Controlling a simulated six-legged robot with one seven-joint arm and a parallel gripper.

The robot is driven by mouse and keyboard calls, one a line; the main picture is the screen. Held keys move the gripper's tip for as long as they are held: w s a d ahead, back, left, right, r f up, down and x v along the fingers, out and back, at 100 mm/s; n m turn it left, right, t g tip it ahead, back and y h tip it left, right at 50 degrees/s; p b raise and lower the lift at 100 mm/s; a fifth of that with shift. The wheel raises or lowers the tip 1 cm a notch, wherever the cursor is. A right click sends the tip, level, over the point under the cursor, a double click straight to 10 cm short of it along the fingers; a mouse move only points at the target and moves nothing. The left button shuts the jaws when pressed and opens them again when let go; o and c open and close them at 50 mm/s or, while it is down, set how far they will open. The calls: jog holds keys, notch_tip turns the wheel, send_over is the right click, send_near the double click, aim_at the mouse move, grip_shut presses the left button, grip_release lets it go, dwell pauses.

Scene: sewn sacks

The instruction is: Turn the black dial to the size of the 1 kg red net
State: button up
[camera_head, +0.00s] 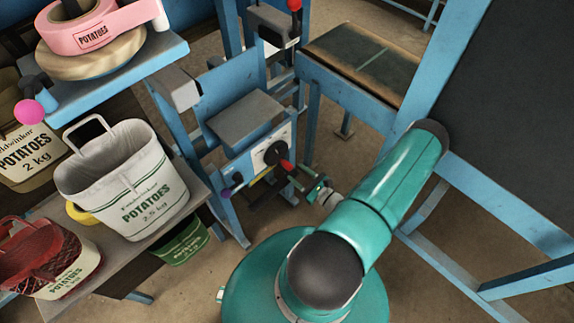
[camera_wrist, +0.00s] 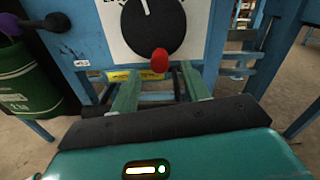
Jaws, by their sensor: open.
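The black dial (camera_head: 274,152) sits on a white plate on the blue machine's front. In the wrist view the dial (camera_wrist: 152,27) is at the top centre, its white pointer mark up and slightly left. The plate's printing is mostly cut off. My gripper (camera_wrist: 160,82) is open, its two green fingers apart below the dial. A red knob (camera_wrist: 160,60) shows between the fingertips, over the dial's lower edge; I cannot tell whether they touch it. In the head view my gripper (camera_head: 305,185) is just below right of the dial. A red net bag (camera_head: 72,276) stands at lower left; its weight print is unreadable.
A white 2.5 kg potato sack (camera_head: 148,205) stands on the left shelf, a 2 kg sack (camera_head: 30,165) behind it. A green sack (camera_wrist: 25,75) is lower left of the machine. A purple knob (camera_wrist: 10,24) sticks out left of the dial. Blue frame legs stand at right.

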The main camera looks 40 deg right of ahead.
aim_at(288, 165)
jog(key=w, duration=0.6)
jog(key=shift+a, duration=0.2)
jog(key=c, duration=1)
